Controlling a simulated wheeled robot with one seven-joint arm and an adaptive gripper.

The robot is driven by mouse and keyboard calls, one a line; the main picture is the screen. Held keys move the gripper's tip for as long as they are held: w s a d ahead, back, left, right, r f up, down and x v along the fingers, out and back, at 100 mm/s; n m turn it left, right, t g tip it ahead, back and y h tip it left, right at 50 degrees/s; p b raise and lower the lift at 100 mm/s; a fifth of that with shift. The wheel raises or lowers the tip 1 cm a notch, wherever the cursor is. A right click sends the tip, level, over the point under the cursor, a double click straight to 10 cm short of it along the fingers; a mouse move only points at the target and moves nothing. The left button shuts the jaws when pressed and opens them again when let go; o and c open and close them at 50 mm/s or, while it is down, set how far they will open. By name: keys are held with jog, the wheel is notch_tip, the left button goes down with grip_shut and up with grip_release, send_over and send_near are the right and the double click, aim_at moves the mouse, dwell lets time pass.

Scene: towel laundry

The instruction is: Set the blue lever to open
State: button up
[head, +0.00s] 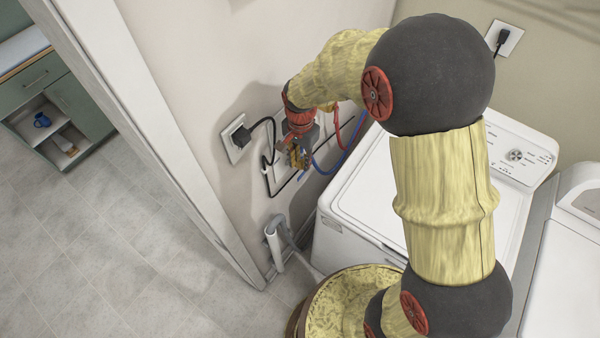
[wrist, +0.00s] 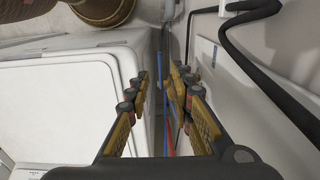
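My gripper (head: 299,156) is at the wall box (head: 268,178) beside the washer, at the end of my bent arm. In the wrist view its two fingers (wrist: 160,78) stand apart with a gap between them, and I see nothing held. A blue hose (head: 326,168) and a red hose (head: 338,128) run from behind the gripper toward the washer. The blue hose (wrist: 160,92) and red hose (wrist: 169,135) also show through the finger gap in the wrist view. I cannot make out the blue lever; my gripper covers much of the box in the head view.
A white washer (head: 345,245) stands right of the box, with another white machine (head: 565,270) beside it. A black plug and cord (head: 241,136) sit in the wall outlet left of my gripper. A grey drain pipe (head: 273,243) is below. Floor (head: 130,250) is clear beyond the doorway.

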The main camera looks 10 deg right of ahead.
aim_at(304, 173)
notch_tip(304, 173, down, 7)
jog(key=shift+f, duration=0.2)
jog(key=shift+c, duration=0.4)
grip_shut()
dwell(0.3)
